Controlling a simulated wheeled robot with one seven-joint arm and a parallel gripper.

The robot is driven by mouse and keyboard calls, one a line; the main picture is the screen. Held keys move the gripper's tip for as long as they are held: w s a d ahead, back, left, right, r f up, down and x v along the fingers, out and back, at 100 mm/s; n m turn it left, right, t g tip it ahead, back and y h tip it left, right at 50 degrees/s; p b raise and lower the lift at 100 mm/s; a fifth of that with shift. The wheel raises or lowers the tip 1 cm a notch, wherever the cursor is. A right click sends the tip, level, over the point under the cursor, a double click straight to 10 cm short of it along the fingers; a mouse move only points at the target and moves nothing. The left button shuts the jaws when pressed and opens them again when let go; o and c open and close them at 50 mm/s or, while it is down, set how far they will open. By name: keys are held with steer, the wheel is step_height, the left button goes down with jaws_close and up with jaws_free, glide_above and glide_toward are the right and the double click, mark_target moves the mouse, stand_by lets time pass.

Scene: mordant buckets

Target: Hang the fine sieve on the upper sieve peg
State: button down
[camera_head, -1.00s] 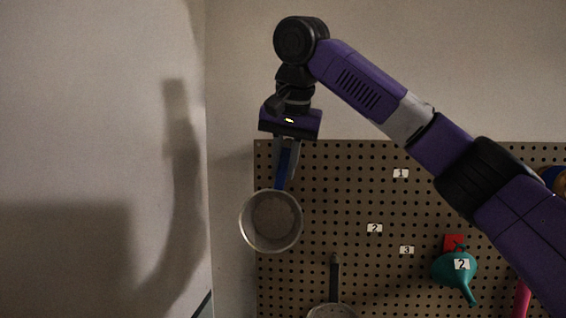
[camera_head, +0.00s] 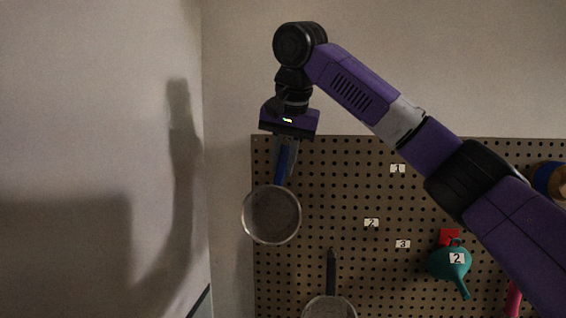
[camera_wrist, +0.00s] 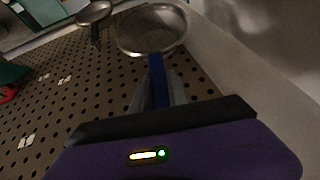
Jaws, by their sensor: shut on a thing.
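My gripper (camera_head: 286,158) is shut on the blue handle of a round metal sieve (camera_head: 272,214). The sieve hangs below the fingers in front of the pegboard's left edge, its round face towards the head camera. In the wrist view the sieve (camera_wrist: 152,30) lies beyond the fingers, with the blue handle (camera_wrist: 158,82) between them. A second sieve with a dark handle (camera_head: 331,272) hangs lower on the board, its bowl cut off by the frame's bottom. I cannot make out an empty sieve peg; the held sieve and my gripper cover part of the board.
The pegboard (camera_head: 340,190) carries small number labels, including a "1" label (camera_head: 398,168). A teal funnel (camera_head: 450,260) hangs at the right by a red piece (camera_head: 449,236). A pink item (camera_head: 513,298) is partly behind my arm. A wall stands close on the left.

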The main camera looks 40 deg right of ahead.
steer(key=c, duration=1.2)
jaws_free()
steer(key=shift+r, duration=0.1)
steer(key=b+v, duration=0.1)
steer(key=v, duration=0.6)
steer(key=shift+r+b, duration=0.3)
steer(key=shift+b, duration=0.05)
steer(key=shift+s+a, duration=0.15)
steer(key=shift+s, duration=0.05)
